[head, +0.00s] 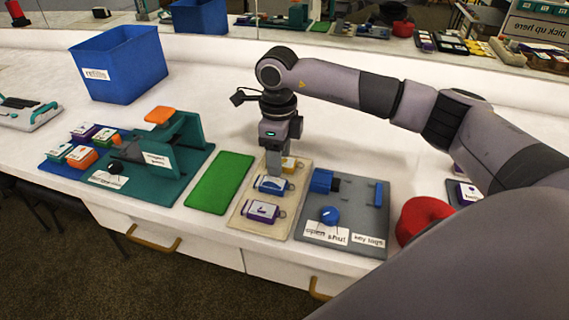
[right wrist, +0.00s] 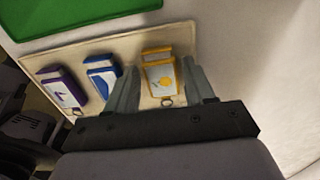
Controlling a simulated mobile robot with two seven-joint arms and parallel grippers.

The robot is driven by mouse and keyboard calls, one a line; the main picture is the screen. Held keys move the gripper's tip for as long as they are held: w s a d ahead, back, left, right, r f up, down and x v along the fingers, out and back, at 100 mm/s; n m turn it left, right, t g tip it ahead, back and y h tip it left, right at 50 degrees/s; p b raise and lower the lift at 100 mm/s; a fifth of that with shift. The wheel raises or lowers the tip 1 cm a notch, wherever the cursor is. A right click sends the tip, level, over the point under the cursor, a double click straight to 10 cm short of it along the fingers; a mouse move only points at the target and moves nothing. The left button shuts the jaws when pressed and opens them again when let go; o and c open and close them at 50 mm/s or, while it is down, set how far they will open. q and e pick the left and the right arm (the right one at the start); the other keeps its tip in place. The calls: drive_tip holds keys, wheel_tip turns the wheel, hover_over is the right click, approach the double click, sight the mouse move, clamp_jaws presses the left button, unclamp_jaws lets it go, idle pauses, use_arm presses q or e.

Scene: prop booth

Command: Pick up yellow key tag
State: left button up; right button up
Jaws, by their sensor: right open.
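The yellow key tag (head: 290,164) lies at the far end of a beige board (head: 241,211), partly hidden by my right gripper (head: 273,174) in the head view. In the right wrist view the yellow tag (right wrist: 161,75) shows between the two open fingers of my right gripper (right wrist: 162,70), its ring toward the palm. The fingers hold nothing; I cannot tell how far above the board they are. A blue tag (right wrist: 102,76) and a purple tag (right wrist: 63,89) lie beside it on the board. My left gripper is out of view.
A green mat (head: 220,183) lies left of the board. A grey panel (head: 345,215) with a blue knob (head: 329,215) is on its right, then a red round object (head: 424,217). A teal fixture (head: 180,150) and blue bin (head: 120,65) stand further left.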

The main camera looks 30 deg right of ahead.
drive_tip(key=c, duration=0.8)
drive_tip(key=shift+r, duration=0.15)
